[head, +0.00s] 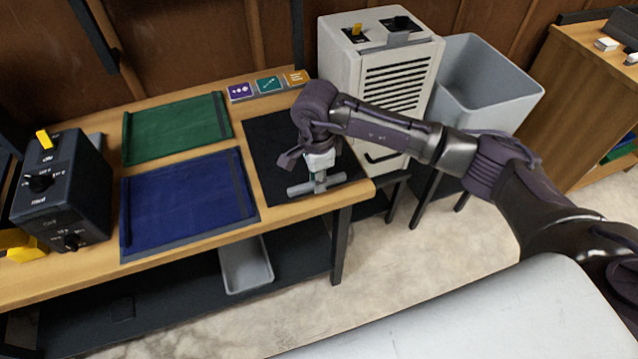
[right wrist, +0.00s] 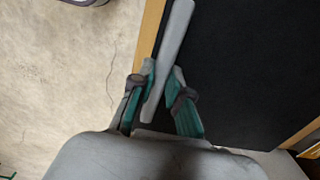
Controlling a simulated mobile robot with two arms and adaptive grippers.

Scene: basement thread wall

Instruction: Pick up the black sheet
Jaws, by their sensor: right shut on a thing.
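The black sheet (head: 270,140) lies flat on the right end of the wooden table. It also fills much of the right wrist view (right wrist: 245,70). My right gripper (head: 320,178) is over the sheet's front part, pointing down. It is shut on a light grey bar (head: 302,189), which shows between the fingers in the right wrist view (right wrist: 174,45). The bar runs along the sheet's edge near the table edge. I cannot tell whether it is joined to the sheet. The arm hides part of the sheet in the head view. My left gripper is out of view.
A green sheet (head: 175,127) and a blue sheet (head: 185,200) lie left of the black sheet. A dark control box (head: 65,190) stands at the left. Small cards (head: 268,84) lie behind. A grey vented cabinet (head: 395,85) and a grey bin (head: 485,85) stand right.

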